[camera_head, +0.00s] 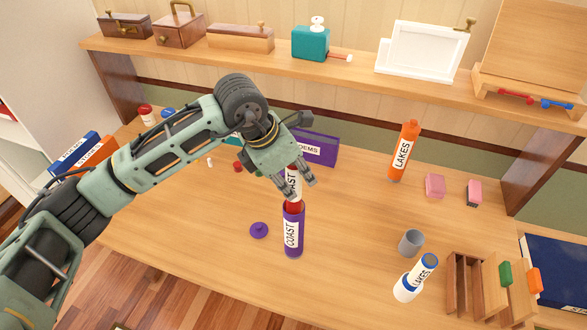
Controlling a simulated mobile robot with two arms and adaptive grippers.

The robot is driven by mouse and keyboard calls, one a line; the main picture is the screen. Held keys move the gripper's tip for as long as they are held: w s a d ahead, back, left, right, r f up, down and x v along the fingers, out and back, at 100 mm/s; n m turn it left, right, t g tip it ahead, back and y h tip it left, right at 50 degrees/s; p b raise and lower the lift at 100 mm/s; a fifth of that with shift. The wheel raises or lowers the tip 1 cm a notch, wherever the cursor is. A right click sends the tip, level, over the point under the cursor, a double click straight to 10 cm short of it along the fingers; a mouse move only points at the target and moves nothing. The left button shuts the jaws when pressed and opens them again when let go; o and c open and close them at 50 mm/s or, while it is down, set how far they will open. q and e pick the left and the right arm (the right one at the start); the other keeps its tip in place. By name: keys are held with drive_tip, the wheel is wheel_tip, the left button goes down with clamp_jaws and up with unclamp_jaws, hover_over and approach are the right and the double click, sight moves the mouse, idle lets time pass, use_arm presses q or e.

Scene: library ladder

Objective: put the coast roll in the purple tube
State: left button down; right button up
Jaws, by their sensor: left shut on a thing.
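My left gripper (299,190) is shut on the coast roll (294,207), a white roll with a red lower end and a label ending in "AST". The roll is upright, with its upper part hidden by my fingers. The purple tube (293,236), labelled "COAST", stands open on the desk right below. The roll's red end meets the tube's mouth; I cannot tell how far inside it is. A purple cap (259,230) lies on the desk left of the tube. My right gripper is not in view.
An orange "LAKES" tube (404,152) stands at the back right. A white and blue "LAKES" roll or tube (413,278), a grey cup (411,242) and a wooden rack (465,284) are at front right. A purple "POEMS" box (317,148) is behind my gripper. The desk's middle right is clear.

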use_arm(q)
drive_tip(key=shift+f+b, duration=0.35)
drive_tip(key=shift+f, duration=1)
drive_tip(key=c, duration=1.3)
unclamp_jaws()
drive_tip(key=shift+c, duration=0.2)
drive_tip(key=shift+a, duration=0.1)
drive_tip(key=a, duration=0.1)
drive_tip(key=s+a, duration=0.1)
drive_tip(key=a+b, duration=0.1)
drive_tip(key=shift+s+a, duration=0.1)
drive_tip(key=shift+s, duration=0.25)
